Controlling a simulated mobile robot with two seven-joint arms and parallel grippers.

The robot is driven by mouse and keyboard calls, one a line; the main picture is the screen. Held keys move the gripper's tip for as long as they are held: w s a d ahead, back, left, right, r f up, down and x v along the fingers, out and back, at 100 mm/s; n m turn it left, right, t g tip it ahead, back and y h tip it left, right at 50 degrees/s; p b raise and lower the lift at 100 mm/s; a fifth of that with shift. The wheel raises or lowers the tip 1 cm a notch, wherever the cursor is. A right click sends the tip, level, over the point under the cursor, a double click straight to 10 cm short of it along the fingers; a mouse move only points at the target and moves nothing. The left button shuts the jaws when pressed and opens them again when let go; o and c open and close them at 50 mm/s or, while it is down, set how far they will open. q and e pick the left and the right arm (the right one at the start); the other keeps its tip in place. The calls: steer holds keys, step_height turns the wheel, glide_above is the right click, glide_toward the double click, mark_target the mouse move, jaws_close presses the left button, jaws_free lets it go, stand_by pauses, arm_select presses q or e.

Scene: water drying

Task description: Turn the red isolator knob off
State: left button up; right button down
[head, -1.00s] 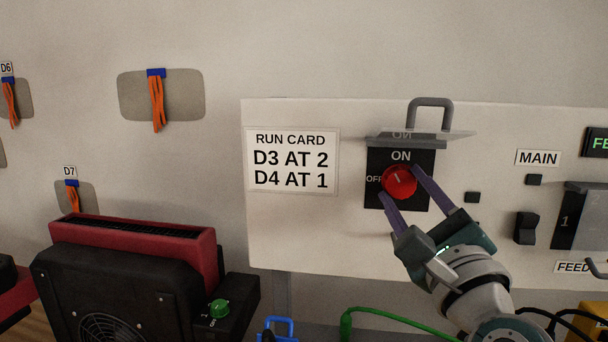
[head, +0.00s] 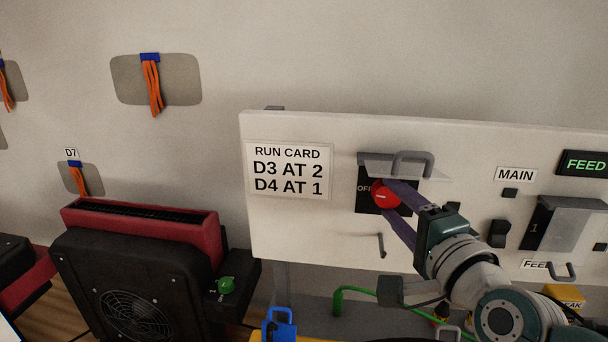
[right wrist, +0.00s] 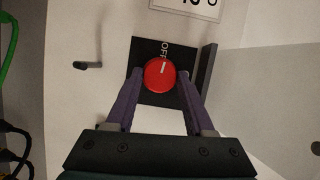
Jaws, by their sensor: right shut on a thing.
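The red isolator knob (head: 384,194) sits on a black plate (head: 367,203) on the white panel. My right gripper (head: 393,196) reaches in from the right and its purple fingers are shut on the knob, one on each side. The right wrist view shows the knob (right wrist: 159,75) between the fingertips, its white mark pointing at the OFF label (right wrist: 165,49). In the head view the mark lies roughly level. A grey flap (head: 376,165) with a handle sticks out above the knob and hides the ON label. My left gripper is not in view.
A run card (head: 289,171) is left of the knob. Right of it are a MAIN label (head: 515,174), a black switch (head: 498,233) and a clear-covered unit (head: 568,228). A black and red machine (head: 135,265) stands at lower left. A green hose (head: 350,291) runs below the panel.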

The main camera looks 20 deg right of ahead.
steer(key=shift+r+n+g+p, duration=0.1)
steer(key=shift+n+g+p, duration=0.2)
steer(key=shift+n+p, duration=0.45)
steer(key=shift+c, duration=1.3)
jaws_free()
steer(key=shift+s, duration=0.1)
steer(key=s+a, duration=0.1)
steer(key=s, duration=0.8)
steer(key=shift+s+a+r, duration=0.3)
steer(key=shift+r, duration=0.1)
steer(key=shift+a, duration=0.1)
